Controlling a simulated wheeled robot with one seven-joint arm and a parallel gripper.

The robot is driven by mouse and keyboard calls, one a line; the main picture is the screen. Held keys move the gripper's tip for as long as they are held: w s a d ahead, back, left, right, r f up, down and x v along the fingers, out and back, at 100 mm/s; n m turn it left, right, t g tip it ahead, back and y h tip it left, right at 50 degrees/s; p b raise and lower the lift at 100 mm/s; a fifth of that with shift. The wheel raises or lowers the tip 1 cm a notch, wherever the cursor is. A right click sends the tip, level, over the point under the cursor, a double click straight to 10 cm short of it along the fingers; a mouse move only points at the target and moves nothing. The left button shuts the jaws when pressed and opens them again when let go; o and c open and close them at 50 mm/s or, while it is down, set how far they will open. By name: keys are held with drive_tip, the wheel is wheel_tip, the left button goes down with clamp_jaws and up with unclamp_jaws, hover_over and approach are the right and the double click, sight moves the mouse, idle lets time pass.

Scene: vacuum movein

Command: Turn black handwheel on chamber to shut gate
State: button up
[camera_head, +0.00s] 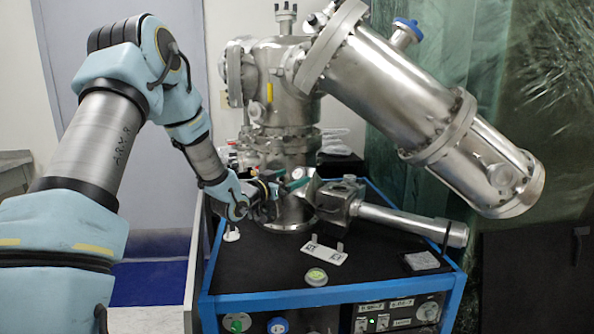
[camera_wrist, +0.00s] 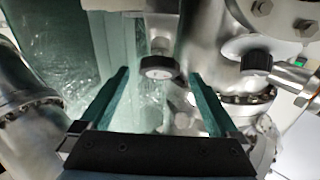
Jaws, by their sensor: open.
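The steel chamber (camera_head: 285,95) stands upright at the back of the bench in the head view. My gripper (camera_head: 290,186) is at its lower front, with teal fingers. In the wrist view my gripper (camera_wrist: 159,75) is open, and a black handwheel (camera_wrist: 159,67) shows between the two fingertips. Nothing shows as clamped; I cannot tell how far beyond the tips the handwheel lies. A second black knob (camera_wrist: 257,62) is to the right, outside the fingers. The handwheel is not clearly seen in the head view, and the gate inside is hidden.
A thick steel cylinder (camera_head: 400,90) slopes down right from the chamber. A thinner tube (camera_head: 405,220) runs right, low over the bench. A white marked plate (camera_head: 323,252) and a small round greenish disc (camera_head: 316,277) lie on the black bench top (camera_head: 275,265). The bench front is mostly clear.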

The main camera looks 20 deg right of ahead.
sight(297, 175)
drive_tip(key=shift+p+x, duration=0.4)
drive_tip(key=shift+x, duration=1.6)
drive_tip(key=shift+c, duration=0.3)
drive_tip(key=c, duration=1.3)
